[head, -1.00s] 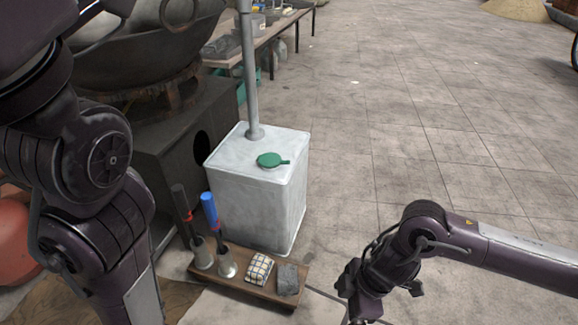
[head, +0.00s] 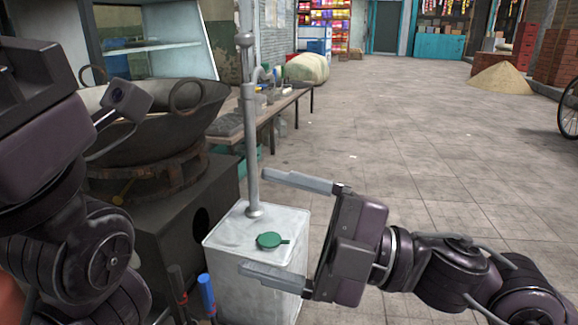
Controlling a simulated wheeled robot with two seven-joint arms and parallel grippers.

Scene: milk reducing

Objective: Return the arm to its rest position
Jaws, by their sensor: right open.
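My right arm comes in from the right. Its gripper (head: 251,222) is open and empty, with the two fingers wide apart and pointing left. I cannot tell how high the gripper is above the box. My left arm (head: 85,250) is folded close at the left edge. A dark blocky part of it (head: 40,135) reaches toward the wok, and its finger state cannot be made out.
A grey pole (head: 250,130) rises from the white box. A large wok (head: 150,130) sits on a dark stove (head: 170,225) at left. Blue-handled (head: 206,294) and dark-handled tools stand at the bottom. A long table (head: 270,112) is behind. The paved floor (head: 430,130) to the right is open.

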